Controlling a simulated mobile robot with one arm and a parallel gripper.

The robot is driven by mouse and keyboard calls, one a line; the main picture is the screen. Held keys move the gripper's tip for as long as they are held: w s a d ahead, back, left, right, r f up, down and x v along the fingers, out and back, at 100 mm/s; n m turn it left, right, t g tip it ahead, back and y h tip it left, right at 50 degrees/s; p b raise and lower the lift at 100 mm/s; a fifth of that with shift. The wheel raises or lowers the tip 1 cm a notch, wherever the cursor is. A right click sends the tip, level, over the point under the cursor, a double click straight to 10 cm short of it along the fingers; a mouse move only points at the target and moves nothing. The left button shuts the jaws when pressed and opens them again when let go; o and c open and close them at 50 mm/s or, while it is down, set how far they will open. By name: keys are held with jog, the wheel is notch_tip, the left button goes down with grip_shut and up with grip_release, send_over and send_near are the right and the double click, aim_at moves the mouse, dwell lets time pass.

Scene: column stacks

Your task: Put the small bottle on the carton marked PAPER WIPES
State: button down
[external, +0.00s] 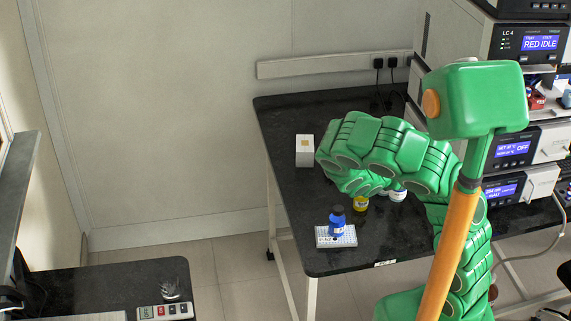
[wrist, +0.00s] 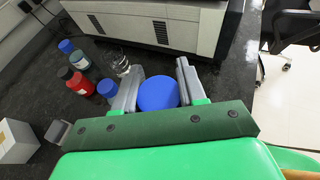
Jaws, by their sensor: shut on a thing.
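My gripper (wrist: 150,92) is shut on a bottle with a round blue cap (wrist: 158,93), seen from above in the wrist view. Its body is hidden below the cap, so its size cannot be told. In the external view my arm hides the gripper and most of what it holds. A white carton (external: 305,150) with a small tan patch on top stands on the dark bench, left of my arm. A white carton also shows at the left edge of the wrist view (wrist: 14,142). No lettering can be read on it.
Bottles stand left of my gripper, among them a red one with a dark cap (wrist: 76,82), another blue cap (wrist: 107,88) and clear glass (wrist: 120,66). A blue bottle (external: 337,222) is at a white rack (external: 322,239) near the bench's front. Instruments (external: 512,150) stand at right.

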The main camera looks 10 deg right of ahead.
notch_tip(320, 180, up, 14)
jog(key=w+a+r, duration=0.1)
jog(key=w+a, duration=1.1)
jog(key=w, duration=0.4)
jog(key=w+a, duration=0.5)
jog(key=w, duration=0.4)
jog(key=w+a+f, duration=0.3)
jog(key=w+f, duration=1.1)
jog(key=f, duration=0.1)
jog(key=shift+w+f, duration=0.15)
jog(key=shift+w, duration=0.1)
dwell(1.1)
jog(key=shift+f, duration=0.1)
jog(key=shift+w+f, duration=0.15)
jog(key=shift+f, duration=0.75)
jog(key=shift+w+f, duration=0.1)
jog(key=shift+f, duration=0.8)
